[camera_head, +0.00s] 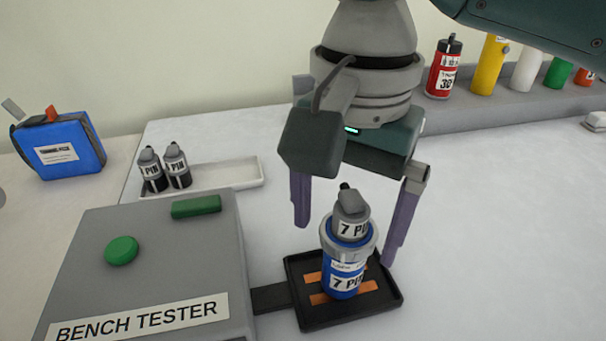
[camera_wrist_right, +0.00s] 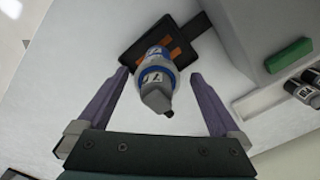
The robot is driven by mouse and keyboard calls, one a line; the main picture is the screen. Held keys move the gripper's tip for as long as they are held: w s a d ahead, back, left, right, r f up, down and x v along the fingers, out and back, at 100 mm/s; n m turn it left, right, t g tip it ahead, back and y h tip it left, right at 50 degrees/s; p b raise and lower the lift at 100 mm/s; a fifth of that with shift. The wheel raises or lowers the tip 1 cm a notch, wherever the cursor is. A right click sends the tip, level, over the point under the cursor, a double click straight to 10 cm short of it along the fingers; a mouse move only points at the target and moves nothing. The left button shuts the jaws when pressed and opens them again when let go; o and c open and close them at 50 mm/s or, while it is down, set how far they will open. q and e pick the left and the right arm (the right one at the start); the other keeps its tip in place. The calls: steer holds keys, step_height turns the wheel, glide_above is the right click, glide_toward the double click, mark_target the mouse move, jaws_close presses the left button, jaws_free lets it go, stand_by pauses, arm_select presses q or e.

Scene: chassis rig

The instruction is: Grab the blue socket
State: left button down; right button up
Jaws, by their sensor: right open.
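The blue socket (camera_head: 344,275) stands upright on a black tray (camera_head: 303,318) with orange strips, beside the bench tester. A grey plug (camera_head: 350,215) marked "7 PIN" sits in its top. The blue socket also shows in the right wrist view (camera_wrist_right: 158,54), with the plug (camera_wrist_right: 156,92) pointing toward the camera. My right gripper (camera_head: 345,240) is open, its purple fingers to either side of the plug and socket. In the wrist view the two fingers (camera_wrist_right: 160,75) are apart from the socket, with gaps on both sides. My left gripper is not in view.
The grey bench tester (camera_head: 150,265) with a green button (camera_head: 121,250) stands left of the tray. A blue pouch (camera_head: 62,145) is at far left. Coloured cylinders (camera_head: 490,65) line the back shelf.

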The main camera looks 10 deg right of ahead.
mark_target(339, 280)
steer(key=f, duration=0.4)
steer(key=shift+d+f+b, duration=0.2)
steer(key=shift+d+b, duration=0.1)
steer(key=shift+b, duration=0.1)
steer(key=shift+r, duration=0.1)
jaws_close()
